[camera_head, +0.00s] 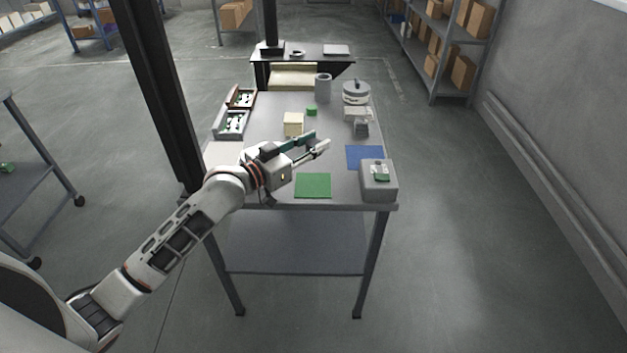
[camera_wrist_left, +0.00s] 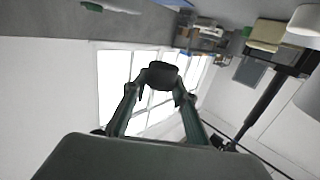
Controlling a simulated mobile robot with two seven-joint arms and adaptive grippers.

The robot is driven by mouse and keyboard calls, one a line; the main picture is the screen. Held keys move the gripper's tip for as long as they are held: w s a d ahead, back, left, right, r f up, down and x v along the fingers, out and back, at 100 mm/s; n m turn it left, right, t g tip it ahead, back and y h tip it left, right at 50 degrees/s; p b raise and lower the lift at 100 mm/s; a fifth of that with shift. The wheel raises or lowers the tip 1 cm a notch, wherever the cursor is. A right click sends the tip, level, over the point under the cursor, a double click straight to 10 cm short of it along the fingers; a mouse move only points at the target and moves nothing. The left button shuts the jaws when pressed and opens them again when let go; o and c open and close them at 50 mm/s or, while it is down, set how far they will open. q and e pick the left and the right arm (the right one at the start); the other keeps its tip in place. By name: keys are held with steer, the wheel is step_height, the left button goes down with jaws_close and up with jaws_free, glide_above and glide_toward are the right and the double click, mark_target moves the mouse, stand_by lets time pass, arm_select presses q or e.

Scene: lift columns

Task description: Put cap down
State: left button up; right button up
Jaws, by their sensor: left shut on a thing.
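My left gripper (camera_head: 321,144) is above the table (camera_head: 270,196), over the area between the green mat (camera_head: 313,185) and the blue mat (camera_head: 364,157). It is shut on a small dark piece, which I take to be the cap (camera_wrist_left: 159,74). In the left wrist view the cap sits between the two fingertips (camera_wrist_left: 158,88), clear of any surface. My right gripper is in neither view.
A grey box (camera_head: 378,187) with a green-and-white piece on top stands at the table's front right corner. Behind the gripper are a cream block (camera_head: 293,124), a green block (camera_head: 311,112), a grey cylinder (camera_head: 323,86) and a round pot (camera_head: 356,92). Bins (camera_head: 232,124) line the left edge.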

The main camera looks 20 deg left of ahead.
arm_select(q)
steer(key=b, duration=0.1)
glide_above(313, 184)
step_height(313, 184, down, 5)
steer(key=shift+f, duration=0.1)
steer(key=shift+f+b, duration=0.3)
steer(key=shift+f, duration=0.1)
step_height(313, 184, down, 5)
steer(key=shift+f+b, duration=0.15)
steer(key=shift+b, duration=0.95)
steer(key=o, duration=0.9)
steer(key=shift+s, duration=0.15)
steer(key=p+v, duration=0.1)
steer(key=v, duration=1)
steer(key=shift+s+a, duration=0.2)
steer(key=shift+s, duration=0.15)
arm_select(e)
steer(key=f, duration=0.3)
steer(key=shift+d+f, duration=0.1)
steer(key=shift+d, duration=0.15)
